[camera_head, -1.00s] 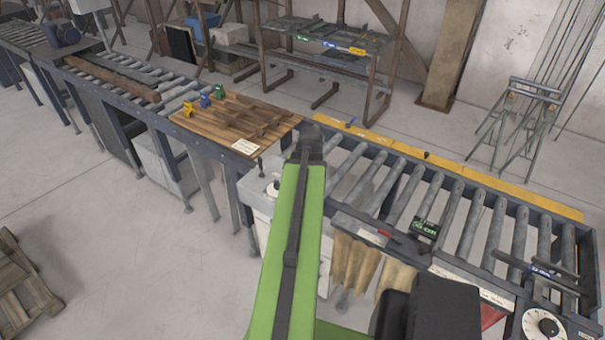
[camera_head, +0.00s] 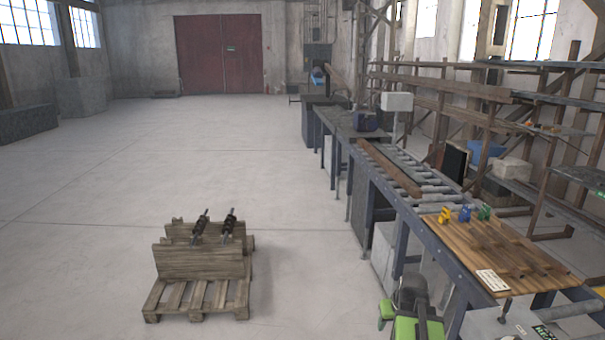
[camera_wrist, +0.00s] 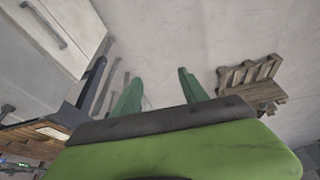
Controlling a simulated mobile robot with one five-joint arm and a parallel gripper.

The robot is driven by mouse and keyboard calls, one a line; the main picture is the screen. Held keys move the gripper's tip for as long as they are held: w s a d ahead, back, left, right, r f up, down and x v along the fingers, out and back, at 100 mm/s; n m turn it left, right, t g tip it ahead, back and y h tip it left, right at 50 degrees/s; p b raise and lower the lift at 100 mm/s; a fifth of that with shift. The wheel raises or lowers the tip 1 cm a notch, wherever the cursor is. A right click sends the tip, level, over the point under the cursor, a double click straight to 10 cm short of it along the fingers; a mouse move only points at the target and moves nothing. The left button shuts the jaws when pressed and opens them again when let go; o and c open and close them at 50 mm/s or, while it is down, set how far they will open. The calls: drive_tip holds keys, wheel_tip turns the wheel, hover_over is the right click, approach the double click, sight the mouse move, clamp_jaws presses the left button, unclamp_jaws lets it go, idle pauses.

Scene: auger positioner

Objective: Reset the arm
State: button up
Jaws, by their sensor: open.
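My green arm (camera_head: 412,318) shows only in part at the bottom of the head view, beside the near end of the workbench line. My gripper (camera_wrist: 159,90) shows in the wrist view as two green fingers spread apart. Nothing is between the fingers, and only the grey floor shows behind them. My gripper's fingers cannot be made out in the head view.
A wooden pallet (camera_head: 200,296) with boards and two dark augers (camera_head: 228,224) stands on the floor; a pallet also shows in the wrist view (camera_wrist: 248,74). A roller conveyor (camera_head: 408,180) and wooden board (camera_head: 505,250) run along the right. Open floor (camera_head: 110,190) lies left.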

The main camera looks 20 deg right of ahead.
drive_tip(key=w+a+f+n+y+b, duration=0.1)
drive_tip(key=w+a+f+b, duration=0.15)
drive_tip(key=a, duration=0.45)
drive_tip(key=w+a+f+n+b, duration=0.2)
drive_tip(key=w+a+f, duration=0.15)
drive_tip(key=a, duration=0.35)
drive_tip(key=s+a+f+g+b, duration=0.2)
drive_tip(key=a+f, duration=0.1)
drive_tip(key=a, duration=0.7)
drive_tip(key=s+a+f+g+b, duration=0.1)
drive_tip(key=s+a+f+b, duration=0.1)
drive_tip(key=a, duration=0.8)
wheel_tip(320, 180, down, 2)
drive_tip(key=shift+s+a+f+n+g+b, duration=0.1)
drive_tip(key=shift+s+a+n+g+b, duration=0.15)
drive_tip(key=shift+a+n+g+b, duration=0.25)
drive_tip(key=shift+d, duration=0.1)
